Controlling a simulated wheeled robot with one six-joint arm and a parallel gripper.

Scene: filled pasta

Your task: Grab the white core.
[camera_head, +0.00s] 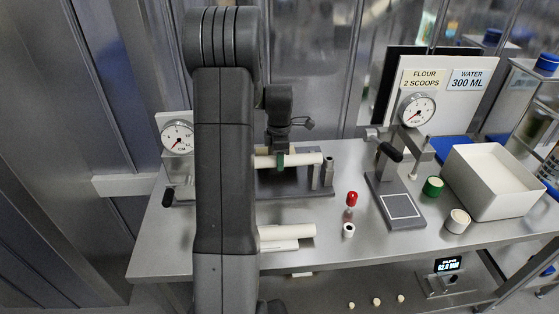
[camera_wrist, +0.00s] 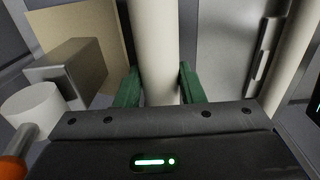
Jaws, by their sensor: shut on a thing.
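The white core (camera_head: 305,159) is a long pale cylinder lying level across the dark metal fixture at the back of the table. My gripper (camera_head: 281,160) is above its middle, with green fingers on it. In the wrist view, the core (camera_wrist: 155,45) runs between the two green fingers of my gripper (camera_wrist: 158,88), which are shut on it. My arm hides the core's left end in the head view. I cannot tell whether the core rests on the fixture or is clear of it.
Pale rolls (camera_head: 287,232) lie at the table's front edge. A red-capped dropper (camera_head: 351,200) and a small white ring (camera_head: 348,231) stand right of centre. A gauge press (camera_head: 402,208), green cup (camera_head: 433,187), cream cup (camera_head: 457,221) and white bin (camera_head: 490,208) fill the right side.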

